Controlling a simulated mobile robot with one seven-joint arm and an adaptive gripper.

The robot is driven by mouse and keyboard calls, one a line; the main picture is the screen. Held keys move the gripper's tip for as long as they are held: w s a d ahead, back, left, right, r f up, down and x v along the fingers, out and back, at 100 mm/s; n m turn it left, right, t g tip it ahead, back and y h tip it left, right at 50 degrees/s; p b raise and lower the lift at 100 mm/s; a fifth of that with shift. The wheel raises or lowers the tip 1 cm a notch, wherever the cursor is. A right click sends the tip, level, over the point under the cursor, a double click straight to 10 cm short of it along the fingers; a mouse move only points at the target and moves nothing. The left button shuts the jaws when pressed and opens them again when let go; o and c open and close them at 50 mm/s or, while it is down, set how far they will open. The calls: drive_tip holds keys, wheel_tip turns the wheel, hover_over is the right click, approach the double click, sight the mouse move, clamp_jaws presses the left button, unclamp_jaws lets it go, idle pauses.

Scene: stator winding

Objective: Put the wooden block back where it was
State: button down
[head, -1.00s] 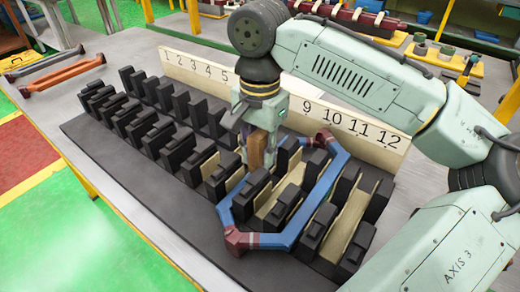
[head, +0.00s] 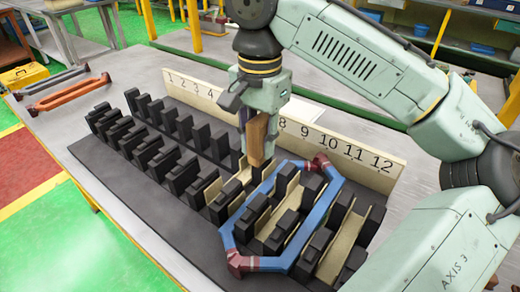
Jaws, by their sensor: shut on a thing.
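My gripper (head: 260,112) is shut on an upright wooden block (head: 258,141). It holds the block above the black toothed stator (head: 122,172), in front of the numbered board (head: 345,148), near the number 8. The block's lower end is close over the teeth; I cannot tell whether it touches anything. A blue coil (head: 319,222) with dark red ends lies around several teeth to the right of the block. Cream liners (head: 343,240) show in several slots on the right side. The board's numbers between 4 and 8 are hidden behind my gripper.
My arm covers much of the right side.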

drive_tip(key=shift+r, duration=0.75)
